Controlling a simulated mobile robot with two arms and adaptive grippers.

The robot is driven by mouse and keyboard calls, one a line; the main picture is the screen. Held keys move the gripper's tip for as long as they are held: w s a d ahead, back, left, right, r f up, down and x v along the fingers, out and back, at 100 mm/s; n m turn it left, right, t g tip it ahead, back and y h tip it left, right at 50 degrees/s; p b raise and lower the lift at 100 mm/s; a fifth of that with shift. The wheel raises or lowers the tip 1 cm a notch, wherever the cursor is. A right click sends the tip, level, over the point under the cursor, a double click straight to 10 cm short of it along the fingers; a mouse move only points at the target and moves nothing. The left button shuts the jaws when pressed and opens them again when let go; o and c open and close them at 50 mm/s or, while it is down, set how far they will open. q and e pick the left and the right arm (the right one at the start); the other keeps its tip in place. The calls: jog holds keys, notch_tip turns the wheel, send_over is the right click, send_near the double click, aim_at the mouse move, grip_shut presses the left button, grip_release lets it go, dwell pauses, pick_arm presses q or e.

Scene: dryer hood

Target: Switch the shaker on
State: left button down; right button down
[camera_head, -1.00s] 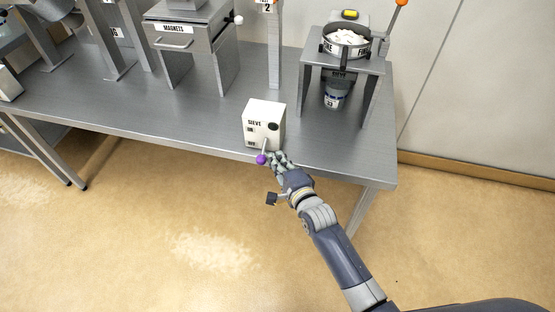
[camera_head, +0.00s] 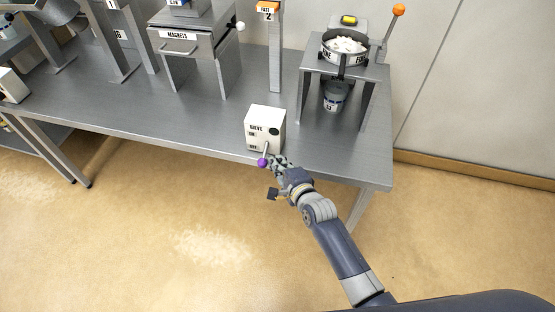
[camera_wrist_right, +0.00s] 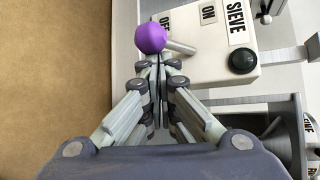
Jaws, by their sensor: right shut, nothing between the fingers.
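The shaker switch is a white box (camera_head: 264,131) marked SIEVE, ON and OFF, standing near the table's front edge. Its lever ends in a purple knob (camera_head: 263,162) and points down and outward, by the OFF mark. A dark green round lamp (camera_wrist_right: 243,60) is on its face. My right gripper (camera_wrist_right: 160,62) is shut and empty, its fingertips just below the purple knob (camera_wrist_right: 150,38) in the wrist view. I cannot tell whether they touch it. In the head view the right gripper (camera_head: 273,162) is just right of the knob. The sieve shaker (camera_head: 345,47) stands behind. My left gripper is out of view.
The grey metal table (camera_head: 190,118) has clear top to the left of the box. A MAGNETS unit (camera_head: 187,42), a post marked 2 (camera_head: 273,60) and an orange-knobbed lever (camera_head: 398,10) stand farther back. The floor in front is clear.

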jog(key=shift+s+a+r+m+g+p, duration=0.1)
jog(key=shift+r+m+g+p, duration=0.55)
jog(key=shift+p, duration=2.15)
jog(key=shift+s+a+r+m+g+p, duration=0.2)
jog(key=shift+r+g+p, duration=0.85)
jog(key=shift+p, duration=1.75)
jog(key=shift+w+d+r+p, duration=0.2)
jog(key=shift+d+r+p, duration=0.1)
jog(key=shift+p, duration=0.2)
jog(key=shift+r, duration=0.1)
jog(key=shift+a+r+p, duration=0.1)
jog(key=shift+r+p, duration=0.6)
jog(key=shift+p, duration=0.2)
jog(key=shift+r, duration=0.1)
